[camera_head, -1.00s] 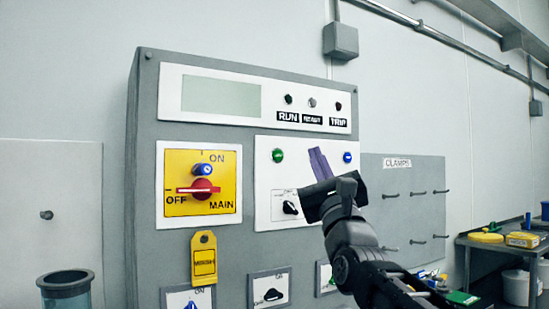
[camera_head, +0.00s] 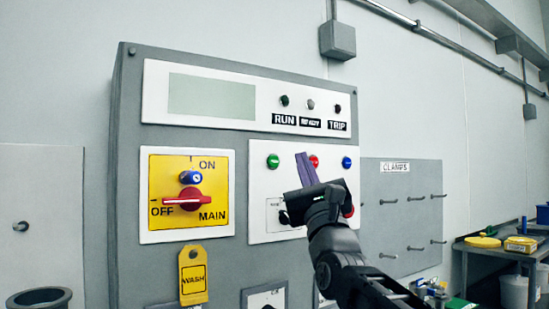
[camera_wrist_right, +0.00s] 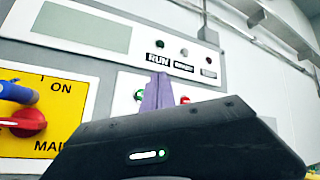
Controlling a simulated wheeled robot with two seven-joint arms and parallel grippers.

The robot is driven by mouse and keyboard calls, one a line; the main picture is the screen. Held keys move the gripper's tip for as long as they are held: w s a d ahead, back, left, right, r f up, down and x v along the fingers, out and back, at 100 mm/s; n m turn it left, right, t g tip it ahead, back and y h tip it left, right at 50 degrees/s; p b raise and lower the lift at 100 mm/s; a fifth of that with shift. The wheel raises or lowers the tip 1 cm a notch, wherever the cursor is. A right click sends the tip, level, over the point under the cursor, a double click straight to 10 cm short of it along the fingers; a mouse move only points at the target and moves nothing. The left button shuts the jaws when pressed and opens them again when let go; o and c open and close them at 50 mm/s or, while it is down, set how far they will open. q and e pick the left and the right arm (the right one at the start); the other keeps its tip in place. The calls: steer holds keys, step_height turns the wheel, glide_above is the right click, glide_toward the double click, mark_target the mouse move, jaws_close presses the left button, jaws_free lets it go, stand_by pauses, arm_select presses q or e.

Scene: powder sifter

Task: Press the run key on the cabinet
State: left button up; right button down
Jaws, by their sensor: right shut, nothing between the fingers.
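The grey cabinet (camera_head: 225,262) carries a white key panel with a green button (camera_head: 273,161), a red button (camera_head: 314,161) and a blue button (camera_head: 346,162) in a row. No lettering on these buttons is readable. My right gripper (camera_head: 305,168) has purple fingers, shut and empty, pointing up in front of the panel between the green and red buttons. Contact cannot be told. In the right wrist view the fingers (camera_wrist_right: 157,92) stand between the partly hidden green button (camera_wrist_right: 139,96) and the red one (camera_wrist_right: 185,100). My left gripper is out of view.
A RUN label (camera_head: 285,119) sits under a dark lamp above the panel. Left of it is a yellow main switch (camera_head: 188,191) with a red handle at OFF. A yellow WASH tag (camera_head: 193,275) hangs below. A clamps board (camera_head: 402,215) and a bench are right.

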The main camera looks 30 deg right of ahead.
mark_target(273, 161)
steer(key=shift+w+d+p, duration=0.15)
steer(key=shift+w+p, duration=1.9)
steer(key=shift+w, duration=1.6)
steer(key=shift+w+f, duration=0.1)
steer(key=shift+w, duration=0.05)
steer(key=shift+w, duration=0.35)
